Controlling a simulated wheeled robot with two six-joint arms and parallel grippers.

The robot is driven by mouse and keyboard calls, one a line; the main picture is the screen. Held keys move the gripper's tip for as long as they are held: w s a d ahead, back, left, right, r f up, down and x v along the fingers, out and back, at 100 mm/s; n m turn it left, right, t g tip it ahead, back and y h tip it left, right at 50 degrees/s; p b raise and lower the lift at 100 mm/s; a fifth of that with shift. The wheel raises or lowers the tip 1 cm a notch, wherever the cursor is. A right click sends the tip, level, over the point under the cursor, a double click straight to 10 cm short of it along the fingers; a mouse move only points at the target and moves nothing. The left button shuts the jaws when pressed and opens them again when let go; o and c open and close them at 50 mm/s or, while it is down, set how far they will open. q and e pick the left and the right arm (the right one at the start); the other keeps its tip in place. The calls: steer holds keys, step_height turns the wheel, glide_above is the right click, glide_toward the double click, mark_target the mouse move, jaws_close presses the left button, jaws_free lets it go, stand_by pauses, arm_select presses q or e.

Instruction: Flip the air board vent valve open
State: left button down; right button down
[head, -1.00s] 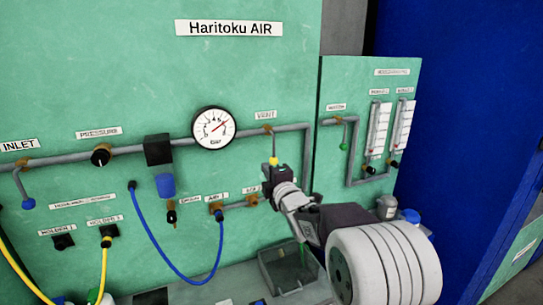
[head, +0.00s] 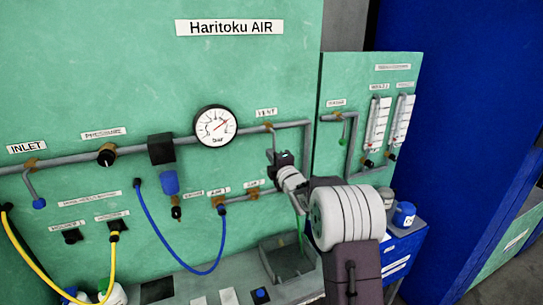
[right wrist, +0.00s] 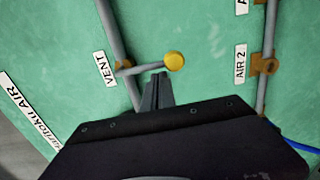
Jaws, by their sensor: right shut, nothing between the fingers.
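The vent valve (head: 268,127) sits on the grey pipe under its VENT label (head: 266,112). In the right wrist view its brown body (right wrist: 122,66) carries a thin grey lever (right wrist: 142,69) that stands out crosswise to the pipe and ends in a yellow round knob (right wrist: 174,61). My right gripper (right wrist: 157,76) is shut and empty, its fingertips right beside the lever near the knob; I cannot tell if they touch it. In the head view the right gripper (head: 271,154) is just below the valve and hides the knob. My left gripper is not in view.
A pressure gauge (head: 215,126) is left of the valve on the same pipe. A blue hose (head: 153,236) and a yellow hose (head: 31,263) hang lower left. An open grey bin (head: 284,262) lies below my arm. The AIR 2 valve (right wrist: 264,64) is close by.

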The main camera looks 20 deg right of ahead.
steer(key=d+r+n+b, duration=0.2)
steer(key=d+n+b, duration=0.2)
steer(key=n, duration=0.5)
steer(key=d+r+n+y+b, duration=0.1)
steer(key=d+n+b, duration=0.3)
steer(key=n+b, duration=0.5)
steer(key=shift+s+d+r+n+t, duration=0.15)
steer(key=shift+d+r+n+t, duration=0.25)
steer(key=shift+r, duration=0.6)
stand_by(0.4)
